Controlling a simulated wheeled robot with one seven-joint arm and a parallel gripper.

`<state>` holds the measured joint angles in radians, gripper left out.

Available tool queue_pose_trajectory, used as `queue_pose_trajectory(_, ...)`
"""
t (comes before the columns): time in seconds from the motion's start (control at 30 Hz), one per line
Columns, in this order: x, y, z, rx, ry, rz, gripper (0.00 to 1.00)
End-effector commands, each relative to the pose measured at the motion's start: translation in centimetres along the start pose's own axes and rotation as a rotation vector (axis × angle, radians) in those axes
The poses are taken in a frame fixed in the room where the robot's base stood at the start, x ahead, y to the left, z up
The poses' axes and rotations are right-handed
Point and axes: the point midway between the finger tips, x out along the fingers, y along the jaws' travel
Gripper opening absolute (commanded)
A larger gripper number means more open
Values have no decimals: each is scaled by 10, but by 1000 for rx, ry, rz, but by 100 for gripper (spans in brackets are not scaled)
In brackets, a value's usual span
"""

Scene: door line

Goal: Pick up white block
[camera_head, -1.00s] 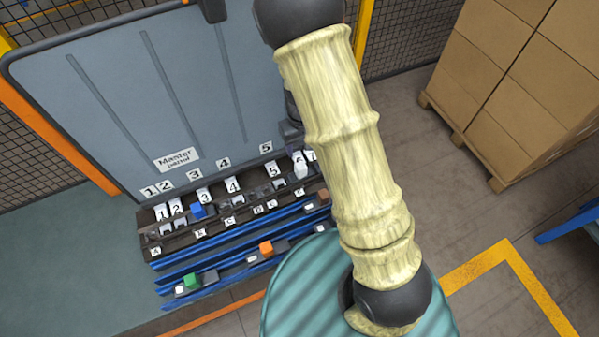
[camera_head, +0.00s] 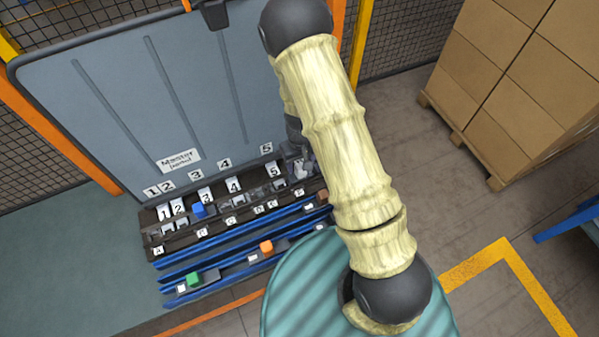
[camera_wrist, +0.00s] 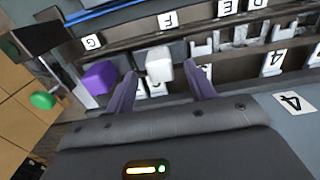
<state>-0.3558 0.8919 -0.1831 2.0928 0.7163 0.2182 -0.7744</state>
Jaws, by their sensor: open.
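A white block (camera_wrist: 158,65) shows in the wrist view between the two purple fingertips of my gripper (camera_wrist: 160,72). The fingers are apart, one on each side of it in the picture; I cannot tell if either touches it. In the head view the white block (camera_head: 300,169) stands at the right end of the upper rack, below the number 5. My gripper there is a dark shape just above and beside it, largely hidden by my arm.
A purple block (camera_wrist: 98,78) sits just left of the left finger. The rack (camera_head: 165,238) also carries a blue block (camera_head: 199,210); orange (camera_head: 266,246) and green (camera_head: 194,278) blocks sit on lower blue rails. The grey Master panel (camera_head: 130,100) rises behind.

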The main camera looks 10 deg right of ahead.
Motion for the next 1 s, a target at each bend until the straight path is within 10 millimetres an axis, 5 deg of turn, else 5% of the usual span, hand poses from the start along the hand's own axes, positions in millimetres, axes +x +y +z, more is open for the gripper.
queue_pose_trajectory(0.23,24,0,0,1,0,0,55)
queue_pose_trajectory(0.77,25,0,0,0,1,1,55)
queue_pose_trajectory(1.0,25,0,0,0,1,1,11)
